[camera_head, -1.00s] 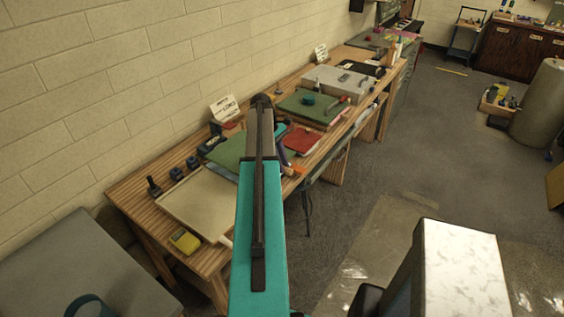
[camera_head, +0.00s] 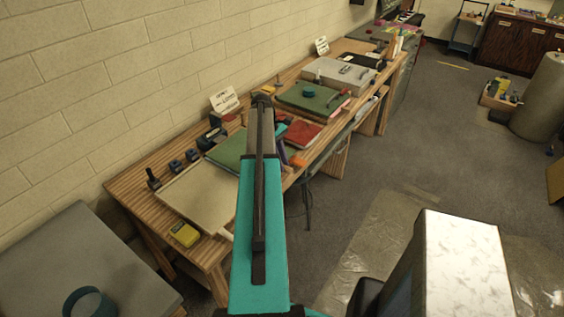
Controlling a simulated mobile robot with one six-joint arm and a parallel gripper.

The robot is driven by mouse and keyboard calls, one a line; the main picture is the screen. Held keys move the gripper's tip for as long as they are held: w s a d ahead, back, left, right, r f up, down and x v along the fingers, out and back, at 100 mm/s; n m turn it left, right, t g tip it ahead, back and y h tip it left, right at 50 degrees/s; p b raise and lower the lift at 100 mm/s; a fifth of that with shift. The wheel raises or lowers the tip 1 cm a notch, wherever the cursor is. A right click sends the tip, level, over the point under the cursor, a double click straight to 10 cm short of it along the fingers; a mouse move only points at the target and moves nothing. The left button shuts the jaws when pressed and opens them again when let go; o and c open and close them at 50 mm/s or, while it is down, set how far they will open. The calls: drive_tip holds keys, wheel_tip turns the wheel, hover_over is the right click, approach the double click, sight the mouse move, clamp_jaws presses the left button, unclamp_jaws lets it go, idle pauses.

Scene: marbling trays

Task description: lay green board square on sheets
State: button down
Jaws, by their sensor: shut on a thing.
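A green board (camera_head: 228,150) shows left of my arm, at the back edge of the pale sheets (camera_head: 197,196) on the long wooden bench. Its right part is hidden behind my teal arm. My gripper (camera_head: 283,156) is mostly hidden by that arm; only small parts near the wrist show, to the right of it. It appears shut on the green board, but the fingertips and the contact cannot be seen. I cannot tell whether the board touches the sheets or hangs just above them.
A yellow box (camera_head: 185,234) sits at the bench's near corner. Several small dark blue items (camera_head: 192,156) stand along the wall side. A grey table (camera_head: 90,255) stands at left.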

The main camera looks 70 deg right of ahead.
drive_tip(key=c, duration=1)
unclamp_jaws()
drive_tip(key=shift+c, duration=0.2)
drive_tip(key=shift+r, duration=0.2)
drive_tip(key=shift+r+p, duration=1.45)
drive_tip(key=shift+r, duration=1.85)
